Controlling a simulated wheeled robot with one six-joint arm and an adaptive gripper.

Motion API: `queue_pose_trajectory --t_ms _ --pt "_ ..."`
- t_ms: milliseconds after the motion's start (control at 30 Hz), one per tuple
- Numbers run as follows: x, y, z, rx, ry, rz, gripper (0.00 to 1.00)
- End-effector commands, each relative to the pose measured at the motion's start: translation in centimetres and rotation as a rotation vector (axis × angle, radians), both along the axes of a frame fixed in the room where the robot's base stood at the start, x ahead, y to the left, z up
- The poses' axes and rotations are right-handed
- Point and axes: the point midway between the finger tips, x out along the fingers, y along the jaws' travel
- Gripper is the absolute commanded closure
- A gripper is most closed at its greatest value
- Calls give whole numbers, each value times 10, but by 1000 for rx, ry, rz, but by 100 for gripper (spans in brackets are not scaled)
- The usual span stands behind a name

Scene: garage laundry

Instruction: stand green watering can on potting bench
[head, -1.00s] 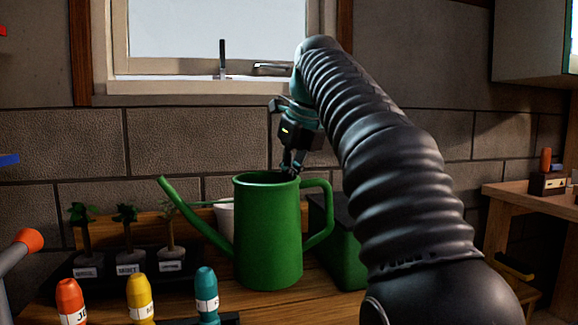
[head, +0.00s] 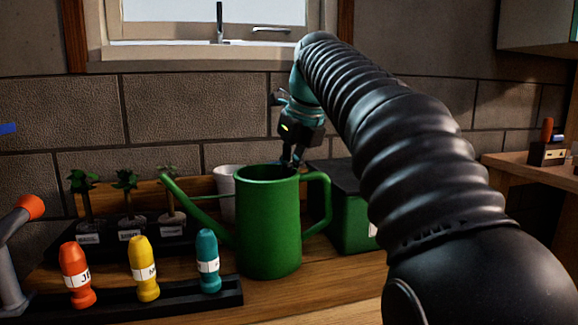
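The green watering can (head: 268,230) is upright in the head view, over the wooden potting bench (head: 345,290), its spout to the left and handle to the right. My gripper (head: 291,162) comes down from behind to the rim beside the handle and moves together with the can. Its fingertips are partly hidden by the rim, but it appears shut on it. The can's base looks at or just above the bench top; I cannot tell if it touches.
A dark rack with red (head: 76,275), yellow (head: 143,268) and teal bottles (head: 208,262) is in front left. Seedlings (head: 127,200) and a white pot (head: 225,190) stand behind. A green box (head: 352,215) is behind right. Bare bench lies in front of the can.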

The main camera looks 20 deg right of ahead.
Motion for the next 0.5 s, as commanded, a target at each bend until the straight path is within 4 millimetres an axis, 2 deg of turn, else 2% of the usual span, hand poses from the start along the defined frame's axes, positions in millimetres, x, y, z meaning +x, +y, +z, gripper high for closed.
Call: queue_pose_trajectory --t_ms 233,300,367,500 --pt "-1 0 0 1 -5 0 100" --pt "0 0 -2 0 0 0 80" --pt "0 0 -2 0 0 0 69" --pt "0 0 -2 0 0 0 69"
